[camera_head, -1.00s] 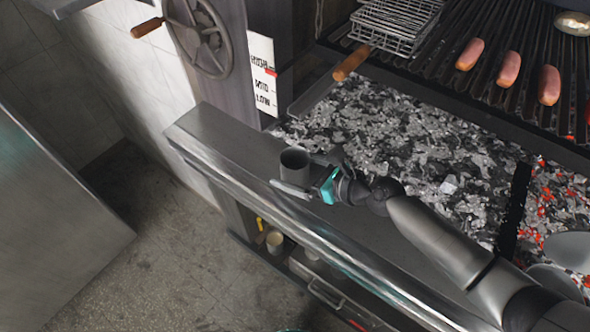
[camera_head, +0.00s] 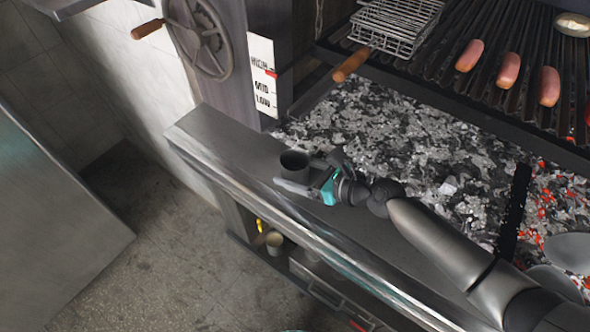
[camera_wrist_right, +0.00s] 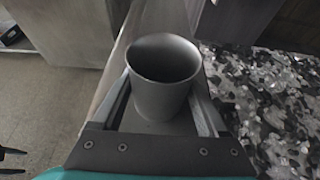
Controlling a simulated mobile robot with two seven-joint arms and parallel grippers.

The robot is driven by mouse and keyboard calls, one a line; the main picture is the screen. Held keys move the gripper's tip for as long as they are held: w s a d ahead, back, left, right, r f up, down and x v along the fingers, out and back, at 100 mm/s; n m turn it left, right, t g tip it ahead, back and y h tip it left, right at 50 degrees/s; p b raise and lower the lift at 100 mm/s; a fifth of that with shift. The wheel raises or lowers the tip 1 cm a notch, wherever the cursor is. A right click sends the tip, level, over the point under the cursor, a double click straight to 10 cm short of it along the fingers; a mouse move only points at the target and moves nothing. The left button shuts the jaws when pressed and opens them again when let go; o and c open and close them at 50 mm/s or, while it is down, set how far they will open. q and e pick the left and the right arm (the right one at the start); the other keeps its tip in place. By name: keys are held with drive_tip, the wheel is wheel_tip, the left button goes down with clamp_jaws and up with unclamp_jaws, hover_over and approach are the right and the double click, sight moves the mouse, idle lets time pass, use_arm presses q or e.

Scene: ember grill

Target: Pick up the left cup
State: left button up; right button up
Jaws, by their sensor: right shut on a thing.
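The left cup (camera_head: 295,162) is a dark grey metal cup, upright at the steel front ledge of the grill. My right gripper (camera_head: 292,180) reaches it from the right in the head view and is shut on it. In the right wrist view the cup (camera_wrist_right: 163,80) stands between the two fingers of the gripper (camera_wrist_right: 163,105), one finger along each side. Its open rim faces up and the inside looks empty. I cannot tell whether its base touches the ledge.
Grey coals (camera_head: 400,135) lie behind the ledge (camera_head: 215,135), glowing red at right. A grate (camera_head: 490,85) with several sausages and a wire basket (camera_head: 398,22) are above. A steel counter (camera_head: 50,240) is at left.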

sight(284, 159)
drive_tip(key=shift+r, duration=0.15)
drive_tip(key=shift+r+p, duration=1.3)
drive_tip(key=shift+r, duration=0.35)
drive_tip(key=s+d, duration=0.2)
drive_tip(key=d, duration=0.1)
drive_tip(key=s+d+b, duration=0.1)
drive_tip(key=s+d, duration=0.2)
drive_tip(key=d, duration=0.1)
drive_tip(key=s+d+b, duration=0.1)
drive_tip(key=s+d, duration=0.2)
drive_tip(key=d, duration=0.1)
drive_tip(key=shift+s+d+f, duration=0.1)
drive_tip(key=shift+f, duration=0.05)
drive_tip(key=shift+s+d+b, duration=0.25)
drive_tip(key=shift+s+d, duration=0.3)
drive_tip(key=shift+d, duration=0.25)
drive_tip(key=shift+s+d+b, duration=0.2)
drive_tip(key=shift+s+d, duration=0.35)
drive_tip(key=shift+d, duration=0.2)
drive_tip(key=shift+d, duration=0.1)
